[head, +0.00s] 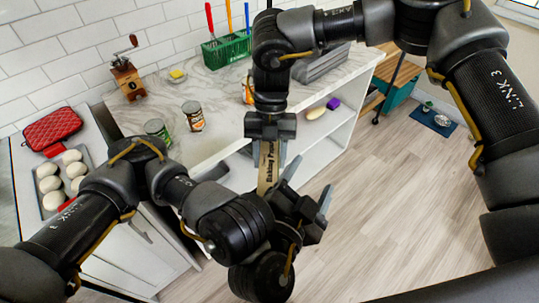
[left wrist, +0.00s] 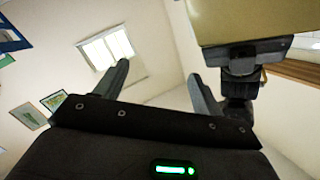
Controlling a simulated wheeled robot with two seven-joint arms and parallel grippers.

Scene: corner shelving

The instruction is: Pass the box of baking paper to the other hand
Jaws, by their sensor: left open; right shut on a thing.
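The box of baking paper (head: 267,165) is a long tan box with dark lettering, hanging upright below my right gripper (head: 270,135). My right gripper is shut on its upper end. The lower part of the box is partly hidden behind my left arm and gripper. My left gripper (head: 307,192) is open, just right of the box's lower part, its fingers pointing up. In the left wrist view the box (left wrist: 260,18) fills the top right corner, outside the space between my left fingers (left wrist: 160,85). The right gripper (left wrist: 245,65) also shows there, against the box.
A marble counter (head: 222,115) lies behind, with two cans (head: 193,115), a coffee grinder (head: 127,78) and a green utensil holder (head: 227,50). A tray of buns (head: 50,205) and a red oven mitt (head: 53,130) are at left.

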